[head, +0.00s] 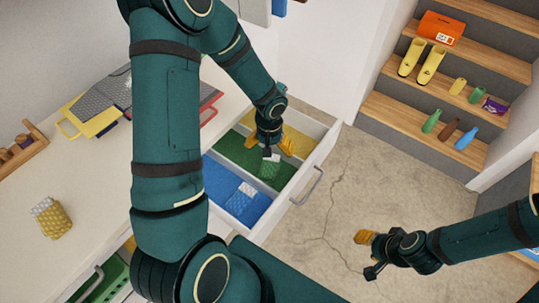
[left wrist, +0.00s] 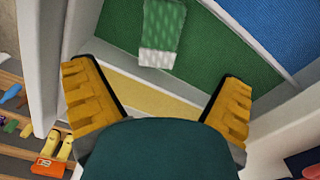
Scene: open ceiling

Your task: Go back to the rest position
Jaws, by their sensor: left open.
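My left gripper (head: 277,147) is over the open drawer (head: 318,160), near its yellow compartment (head: 297,141) and green compartment (head: 232,148). In the left wrist view my left gripper (left wrist: 158,80) has its yellow fingers wide apart with nothing between them. A light green patterned item with a white end (left wrist: 162,30) lies in the green compartment, clear of the fingers; it also shows in the head view (head: 270,168). My right gripper (head: 366,254) hangs over the floor at the lower right; its finger gap is unclear.
A blue compartment (head: 224,187) holds a white-patched item (head: 247,190). On the white counter (head: 90,190) are a yellow bumpy object (head: 51,216), folders (head: 95,105) and a wooden rack (head: 22,150). Steps at right hold yellow boots (head: 422,60), an orange box (head: 440,28) and bottles. The cracked floor between is clear.

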